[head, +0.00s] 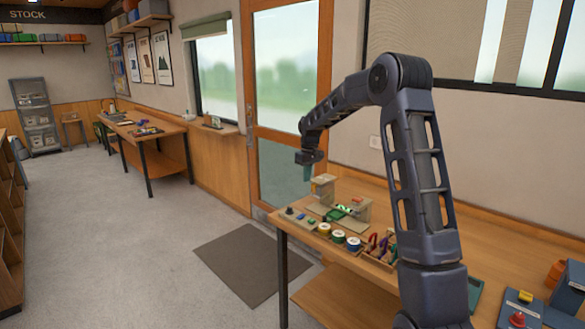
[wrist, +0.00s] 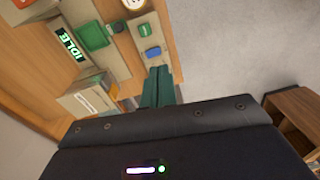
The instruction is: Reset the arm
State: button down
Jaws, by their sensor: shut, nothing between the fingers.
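My arm rises from the lower right of the head view, bends at the elbow and reaches left. My gripper (head: 307,174) hangs near the far left end of the wooden workbench (head: 500,235), beside a beige device (head: 324,188). In the wrist view, my gripper (wrist: 160,72) shows two dark green fingers pressed together with nothing between them. The fingertips appear close to the bench edge and a small blue item (wrist: 152,52). I cannot tell the exact gap below them.
A display reading IDLE (wrist: 70,44) and a green block (wrist: 93,36) are near the gripper. Tape rolls (head: 338,236) line the bench front. A red button box (head: 518,320) stands at the right. A glazed door (head: 287,110) is behind; a mat (head: 250,262) lies on open floor.

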jog(key=s+d+r+m+t, duration=0.1)
jog(key=s+d+r+m, duration=0.1)
jog(key=s+d+r, duration=0.7)
jog(key=s+d+r+m+t, duration=0.2)
jog(key=s+d+r, duration=0.3)
jog(key=s, duration=0.9)
jog(key=s+d+f+m+t, duration=0.1)
jog(key=s+d+m, duration=0.1)
jog(key=s, duration=0.9)
jog(key=s+d+f+m, duration=0.2)
jog(key=s+d, duration=0.3)
jog(key=s, duration=0.7)
jog(key=shift+d+t+h, duration=0.2)
jog(key=shift+t+h, duration=0.1)
jog(key=shift+t, duration=0.1)
